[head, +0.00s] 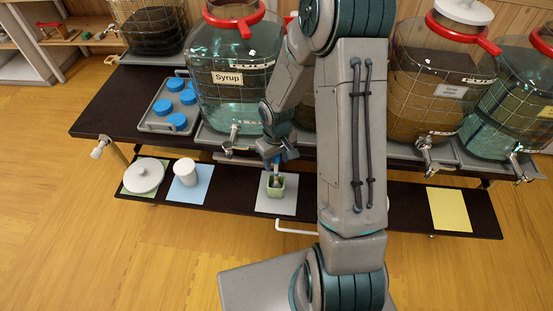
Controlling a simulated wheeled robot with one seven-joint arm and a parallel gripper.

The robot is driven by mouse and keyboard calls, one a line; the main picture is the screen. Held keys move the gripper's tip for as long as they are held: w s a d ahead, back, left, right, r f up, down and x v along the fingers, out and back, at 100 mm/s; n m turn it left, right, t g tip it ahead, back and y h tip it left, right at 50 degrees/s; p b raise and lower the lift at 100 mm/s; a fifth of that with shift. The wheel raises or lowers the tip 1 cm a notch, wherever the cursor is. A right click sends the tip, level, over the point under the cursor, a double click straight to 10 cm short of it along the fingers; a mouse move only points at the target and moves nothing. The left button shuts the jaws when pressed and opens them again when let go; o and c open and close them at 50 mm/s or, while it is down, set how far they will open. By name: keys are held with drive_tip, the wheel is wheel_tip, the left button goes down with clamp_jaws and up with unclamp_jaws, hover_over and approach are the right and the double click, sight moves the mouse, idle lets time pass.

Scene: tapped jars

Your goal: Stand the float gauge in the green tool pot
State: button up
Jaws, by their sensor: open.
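The green tool pot (275,190) stands on a grey mat on the low dark shelf, near the middle of the view. A thin upright piece (276,173), likely the float gauge, shows at the pot's mouth, its lower part hidden by the pot wall. My gripper (276,164) is directly above the pot, with its open fingers close around or beside the top of this piece. The piece is too small to tell whether the fingers touch it.
Large glass jars with taps stand on the table behind, one labelled Syrup (228,78). A tap (231,138) juts out left of my gripper. On the shelf are a white lid (144,175), a white cup (187,172) and a yellow mat (449,209). A tray (150,122) holds blue caps.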

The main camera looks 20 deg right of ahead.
wheel_tip(320, 180, up, 14)
drive_tip(key=shift+f, duration=0.2)
idle(1.0)
drive_tip(key=s+r+m+t, duration=0.3)
drive_tip(key=s+r, duration=0.9)
drive_tip(key=s, duration=0.5)
drive_tip(key=shift+m, duration=0.3)
